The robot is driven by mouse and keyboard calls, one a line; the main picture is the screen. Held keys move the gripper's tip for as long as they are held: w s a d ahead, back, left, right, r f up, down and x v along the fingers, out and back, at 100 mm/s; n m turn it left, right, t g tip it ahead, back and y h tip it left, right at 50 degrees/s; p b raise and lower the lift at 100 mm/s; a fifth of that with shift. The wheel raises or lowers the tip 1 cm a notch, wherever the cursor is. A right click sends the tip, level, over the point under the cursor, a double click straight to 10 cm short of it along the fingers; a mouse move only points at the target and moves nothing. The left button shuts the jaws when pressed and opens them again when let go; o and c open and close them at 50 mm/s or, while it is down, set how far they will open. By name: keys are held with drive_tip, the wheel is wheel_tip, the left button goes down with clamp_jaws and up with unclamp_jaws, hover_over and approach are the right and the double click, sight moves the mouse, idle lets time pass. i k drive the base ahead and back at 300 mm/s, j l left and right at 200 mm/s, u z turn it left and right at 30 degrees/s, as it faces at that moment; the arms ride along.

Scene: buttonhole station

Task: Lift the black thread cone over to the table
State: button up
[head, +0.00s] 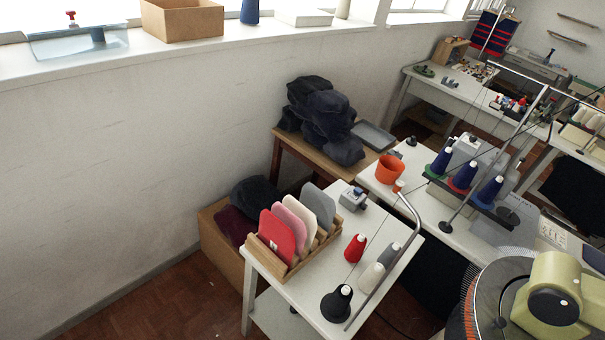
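The black thread cone (337,303) stands upright near the front corner of a small white stand (310,298). It has a wide dark base and a pale top. Nothing touches it that I can see. A long white table (415,208) stands just behind the stand, to the right, with a sewing machine and several blue cones on it. My gripper is not in view, so I cannot see whether it is open or shut.
A red cone (355,248), a white cone (372,277) and a grey cone (388,257) stand near the black one. A bent metal rod (410,215) rises beside them. A wooden rack (290,258) holds coloured panels. A round-dialled machine (545,295) fills the lower right.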

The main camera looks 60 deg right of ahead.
sight(338, 304)
drive_tip(key=i+j+z, duration=0.1)
drive_tip(key=i+z, duration=0.3)
drive_tip(key=i+j+z, duration=0.35)
drive_tip(key=i, duration=0.2)
drive_tip(key=i+j+z, duration=0.15)
drive_tip(key=z, duration=0.3)
drive_tip(key=i+j+z, duration=0.25)
drive_tip(key=z, duration=0.2)
drive_tip(key=i+j+z, duration=0.2)
drive_tip(key=j+z, duration=0.2)
drive_tip(key=i+j+z, duration=0.15)
drive_tip(key=j+z, duration=0.15)
drive_tip(key=z, duration=0.15)
drive_tip(key=i+j+z, duration=0.2)
drive_tip(key=z, duration=0.15)
drive_tip(key=i+j+z, duration=0.3)
drive_tip(key=k, duration=0.1)
